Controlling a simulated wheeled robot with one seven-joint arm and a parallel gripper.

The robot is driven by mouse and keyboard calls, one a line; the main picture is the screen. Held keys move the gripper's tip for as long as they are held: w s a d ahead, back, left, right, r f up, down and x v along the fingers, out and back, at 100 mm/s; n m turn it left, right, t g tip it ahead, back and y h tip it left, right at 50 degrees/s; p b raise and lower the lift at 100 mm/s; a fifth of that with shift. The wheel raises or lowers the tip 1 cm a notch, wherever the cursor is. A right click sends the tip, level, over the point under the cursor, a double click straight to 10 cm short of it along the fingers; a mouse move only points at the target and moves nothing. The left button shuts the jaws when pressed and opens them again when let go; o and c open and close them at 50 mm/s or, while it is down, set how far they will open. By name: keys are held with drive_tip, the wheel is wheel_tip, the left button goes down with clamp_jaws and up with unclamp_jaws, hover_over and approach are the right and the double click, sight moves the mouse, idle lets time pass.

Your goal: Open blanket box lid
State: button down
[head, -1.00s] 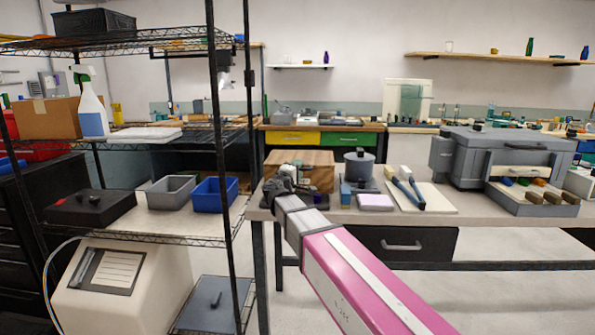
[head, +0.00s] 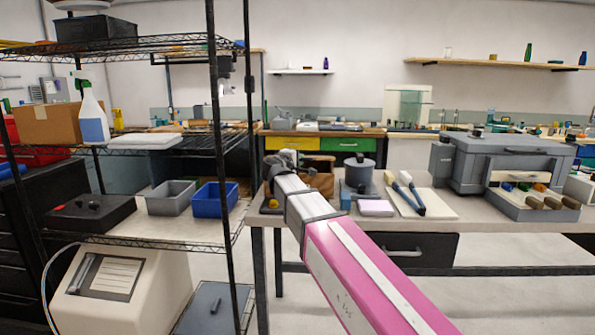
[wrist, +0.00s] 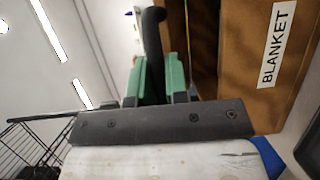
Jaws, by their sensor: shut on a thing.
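The brown blanket box (head: 321,182) stands on the workbench, partly hidden behind my arm in the head view. In the wrist view its front (wrist: 290,85) bears a white "BLANKET" label, and a brown panel (wrist: 204,50) runs along its left side. My gripper (wrist: 157,78) has green finger pads closed on a dark curved handle (wrist: 153,28) beside this panel. In the head view my gripper (head: 282,163) is at the box's left side, its fingertips too small to make out. How far the lid is raised cannot be told.
A grey round pot (head: 357,171) and a board with brushes (head: 437,203) stand right of the box. A large grey case (head: 505,165) is further right. A wire shelf post (head: 222,150) rises on the left, near the bench end.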

drive_tip(key=w+r+g, duration=0.1)
drive_tip(key=r, duration=0.2)
drive_tip(key=w+r+n+g, duration=0.1)
drive_tip(key=w+r, duration=0.1)
drive_tip(key=r, duration=0.1)
drive_tip(key=w+r+g+y, duration=0.1)
drive_tip(key=r, duration=0.2)
drive_tip(key=shift+w+a+g, duration=0.1)
drive_tip(key=shift+w+g, duration=0.15)
drive_tip(key=shift+g, duration=0.05)
drive_tip(key=w+r+n+g, duration=0.1)
drive_tip(key=w+r+g, duration=0.2)
drive_tip(key=w, duration=0.9)
drive_tip(key=w+r+n+g+y, duration=0.1)
drive_tip(key=w+r+g, duration=0.2)
drive_tip(key=w+r, duration=0.4)
drive_tip(key=shift+w, duration=2.6)
drive_tip(key=c, duration=1.1)
unclamp_jaws()
drive_tip(key=shift+c, duration=0.2)
